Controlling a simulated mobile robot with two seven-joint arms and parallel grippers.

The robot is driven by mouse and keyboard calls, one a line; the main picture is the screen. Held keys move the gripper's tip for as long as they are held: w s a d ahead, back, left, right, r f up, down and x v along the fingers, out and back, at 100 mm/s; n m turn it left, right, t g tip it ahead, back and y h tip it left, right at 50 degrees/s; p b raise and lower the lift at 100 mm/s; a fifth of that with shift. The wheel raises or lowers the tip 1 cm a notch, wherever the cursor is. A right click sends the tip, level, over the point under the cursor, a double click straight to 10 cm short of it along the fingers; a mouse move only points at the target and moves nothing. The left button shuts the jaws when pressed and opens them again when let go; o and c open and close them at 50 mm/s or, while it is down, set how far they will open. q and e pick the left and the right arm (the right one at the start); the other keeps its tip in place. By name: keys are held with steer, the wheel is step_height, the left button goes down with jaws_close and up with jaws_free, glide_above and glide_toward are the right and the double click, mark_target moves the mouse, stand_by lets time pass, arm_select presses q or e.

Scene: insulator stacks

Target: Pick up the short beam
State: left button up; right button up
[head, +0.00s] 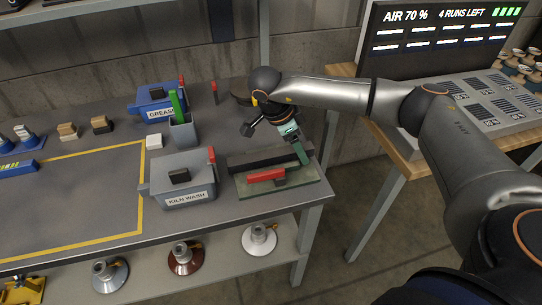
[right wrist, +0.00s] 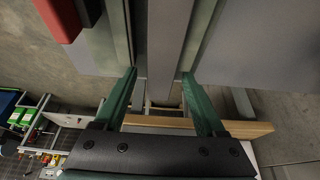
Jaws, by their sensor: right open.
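A red bar (head: 266,175) with a dark piece at one end lies on a green tray (head: 308,178) at the table's right end. A longer dark bar (head: 262,159) lies behind it. I cannot tell for certain which is the short beam. My right gripper (head: 303,158) is over the right end of the dark bar, fingers pointing down. In the right wrist view, its green fingers (right wrist: 160,75) are open, one on each side of a grey bar (right wrist: 168,40); contact cannot be told. The red bar (right wrist: 60,18) shows at upper left. My left gripper is not in view.
A grey kiln wash box (head: 180,190) stands left of the tray. A blue grease box (head: 153,103) and a grey cup (head: 184,131) are behind. The yellow-outlined area (head: 80,205) is mostly clear. A console (head: 460,100) stands right, across a gap.

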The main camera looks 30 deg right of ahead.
jaws_close()
stand_by(0.6)
